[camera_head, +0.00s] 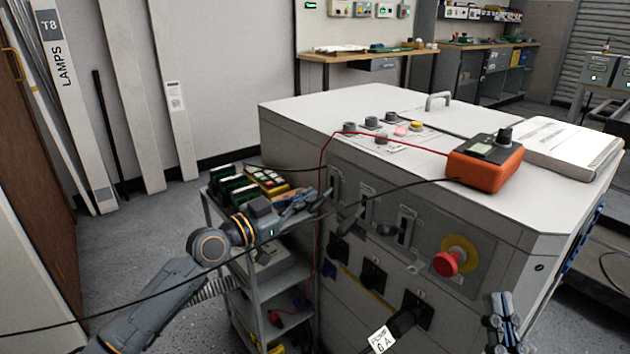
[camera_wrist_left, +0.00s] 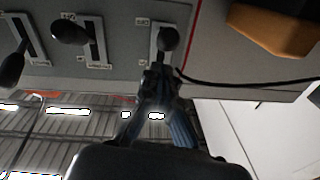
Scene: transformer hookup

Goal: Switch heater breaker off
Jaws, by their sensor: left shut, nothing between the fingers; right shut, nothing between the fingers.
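A grey cabinet (camera_head: 290,140) has three slotted breaker levers on its front panel: a left lever (camera_head: 335,184), a middle lever (camera_head: 364,206) and a right lever (camera_head: 403,224). Their labels are too small to read, so I cannot tell which is the heater breaker. My left gripper (camera_head: 318,197) is shut and empty beside the left lever. In the left wrist view its fingertips (camera_wrist_left: 160,78) are just below a black lever knob (camera_wrist_left: 168,39); I cannot tell whether they touch. Two other black knobs show left of it. My right gripper (camera_head: 502,302) is shut, low in front of the cabinet.
An orange meter (camera_head: 484,166) with cables lies on top. A cart (camera_head: 262,272) stands at the cabinet's left. A black cable crosses in front of the panel.

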